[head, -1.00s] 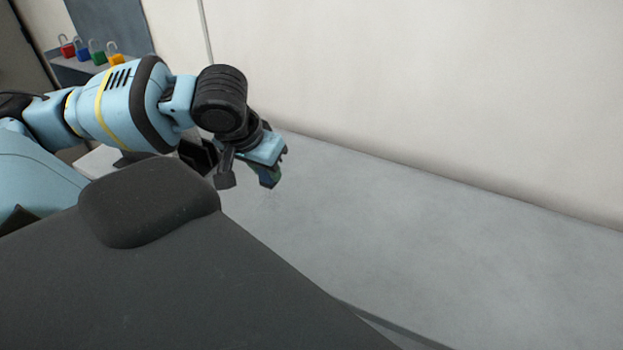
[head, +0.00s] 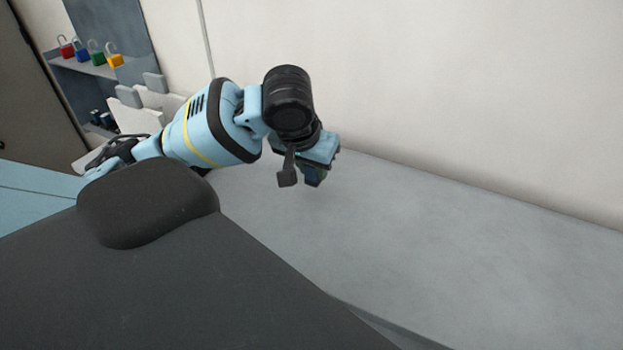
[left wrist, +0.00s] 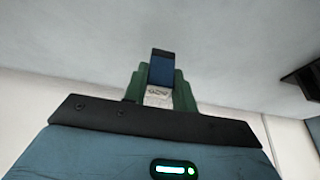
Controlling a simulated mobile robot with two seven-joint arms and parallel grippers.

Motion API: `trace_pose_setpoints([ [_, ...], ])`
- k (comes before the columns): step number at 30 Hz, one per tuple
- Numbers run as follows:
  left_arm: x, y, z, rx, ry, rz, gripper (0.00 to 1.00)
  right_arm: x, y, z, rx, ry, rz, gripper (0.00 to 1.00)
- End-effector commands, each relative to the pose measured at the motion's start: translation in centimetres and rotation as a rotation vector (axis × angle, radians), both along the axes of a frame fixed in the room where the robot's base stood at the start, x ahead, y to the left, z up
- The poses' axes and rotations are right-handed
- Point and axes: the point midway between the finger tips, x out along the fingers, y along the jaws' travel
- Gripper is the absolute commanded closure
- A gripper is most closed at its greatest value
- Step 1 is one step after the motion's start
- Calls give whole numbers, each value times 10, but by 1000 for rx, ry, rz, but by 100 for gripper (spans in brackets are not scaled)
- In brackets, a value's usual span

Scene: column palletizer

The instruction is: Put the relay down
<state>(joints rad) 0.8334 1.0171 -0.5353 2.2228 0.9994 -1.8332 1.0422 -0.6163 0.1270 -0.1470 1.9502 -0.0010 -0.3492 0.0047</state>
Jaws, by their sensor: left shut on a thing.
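My left gripper (head: 314,176) is over the grey surface (head: 430,230), pointing down. The left wrist view shows its two green fingers (left wrist: 158,88) shut on the relay (left wrist: 161,68), a small block with a dark blue face and a pale, printed lower part. In the head view the relay is mostly hidden by the gripper, with only a dark bit showing at the fingertips. I cannot tell how far the relay is above the surface. My right gripper is not in view.
The grey surface is clear to the right of the gripper. A pale wall (head: 450,90) runs behind it. A shelf at the far left holds red (head: 67,48), blue (head: 82,54), green (head: 97,58) and yellow (head: 115,61) padlocks. White panels (head: 140,108) stand below.

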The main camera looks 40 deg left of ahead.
Motion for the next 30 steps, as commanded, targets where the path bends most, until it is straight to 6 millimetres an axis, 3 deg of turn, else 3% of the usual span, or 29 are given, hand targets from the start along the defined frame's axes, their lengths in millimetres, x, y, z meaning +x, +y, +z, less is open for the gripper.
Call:
trace_pose_setpoints([
  [4, 0, 0, -5, 0, 2, 0, 96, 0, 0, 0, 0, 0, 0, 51],
  [12, -1, 1, -35, 0, 1, 1, 96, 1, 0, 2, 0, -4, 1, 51],
  [23, 0, 1, -38, 0, 1, 1, 96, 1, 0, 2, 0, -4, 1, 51],
  [24, 0, 1, -38, -1, 1, 1, 68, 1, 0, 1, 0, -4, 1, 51],
  [28, 0, 0, -38, -1, 1, 1, 51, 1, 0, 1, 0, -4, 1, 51],
  [30, 0, 0, -38, -1, 1, 1, 51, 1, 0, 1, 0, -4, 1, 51],
])
